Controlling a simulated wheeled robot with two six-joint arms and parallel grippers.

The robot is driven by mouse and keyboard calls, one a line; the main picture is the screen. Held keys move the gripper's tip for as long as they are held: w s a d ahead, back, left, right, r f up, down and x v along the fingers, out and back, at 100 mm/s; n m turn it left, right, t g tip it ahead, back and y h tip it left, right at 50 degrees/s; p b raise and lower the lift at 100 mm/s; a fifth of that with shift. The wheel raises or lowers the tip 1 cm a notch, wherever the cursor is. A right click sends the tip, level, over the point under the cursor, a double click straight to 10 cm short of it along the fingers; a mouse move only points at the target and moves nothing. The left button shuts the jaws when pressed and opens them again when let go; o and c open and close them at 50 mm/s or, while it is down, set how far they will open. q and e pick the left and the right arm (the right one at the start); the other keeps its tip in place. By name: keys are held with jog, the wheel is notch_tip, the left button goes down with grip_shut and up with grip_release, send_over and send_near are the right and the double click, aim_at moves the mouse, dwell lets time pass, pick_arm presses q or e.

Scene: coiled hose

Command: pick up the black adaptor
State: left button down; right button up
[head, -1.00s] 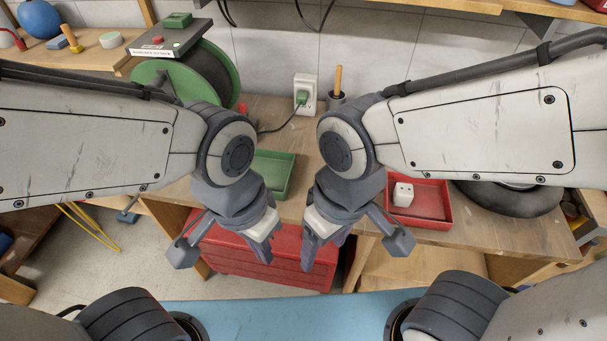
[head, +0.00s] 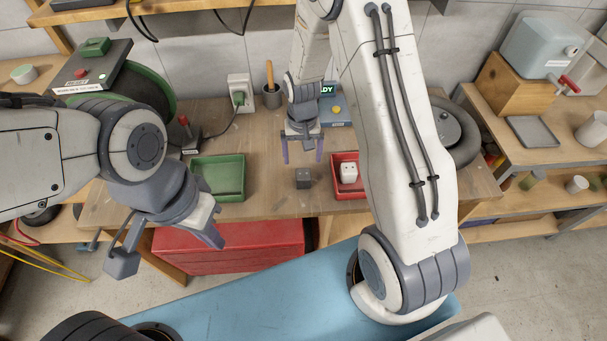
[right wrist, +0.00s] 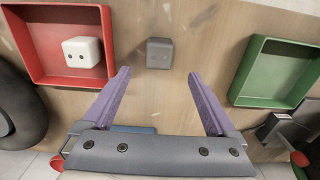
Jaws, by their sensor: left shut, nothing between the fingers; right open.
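The black adaptor (head: 303,178), a small dark grey cube, lies on the wooden bench between the green tray and the red tray. It also shows in the right wrist view (right wrist: 159,53), beyond the fingertips and roughly between their lines. My right gripper (head: 302,158) is open and empty above the bench, behind the adaptor in the head view and not touching it. Its two purple fingers (right wrist: 162,82) are spread wide in the right wrist view. My left gripper (head: 217,238) is shut and empty, in front of the bench at the left.
The green tray (head: 241,176) is empty. The red tray (head: 339,192) holds a white cube adaptor (head: 348,172). A wall socket with a green plug (head: 239,97), a cup with a wooden handle (head: 271,97) and a blue box (head: 337,112) stand behind. A black coil (head: 468,140) lies right.

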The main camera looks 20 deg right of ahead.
aim_at(303, 174)
notch_tip(303, 174, down, 3)
jog(key=shift+r+p, duration=0.2)
jog(key=shift+p, duration=0.1)
jog(key=shift+s+f+p, duration=0.2)
jog(key=shift+f+p, duration=0.35)
jog(key=shift+f, duration=0.05)
notch_tip(303, 174, down, 3)
jog(key=shift+s+f+p, duration=0.1)
jog(key=shift+s+p, duration=0.05)
jog(key=shift+p, duration=0.55)
jog(key=shift+f, duration=0.45)
grip_shut()
jog(key=shift+r, duration=0.1)
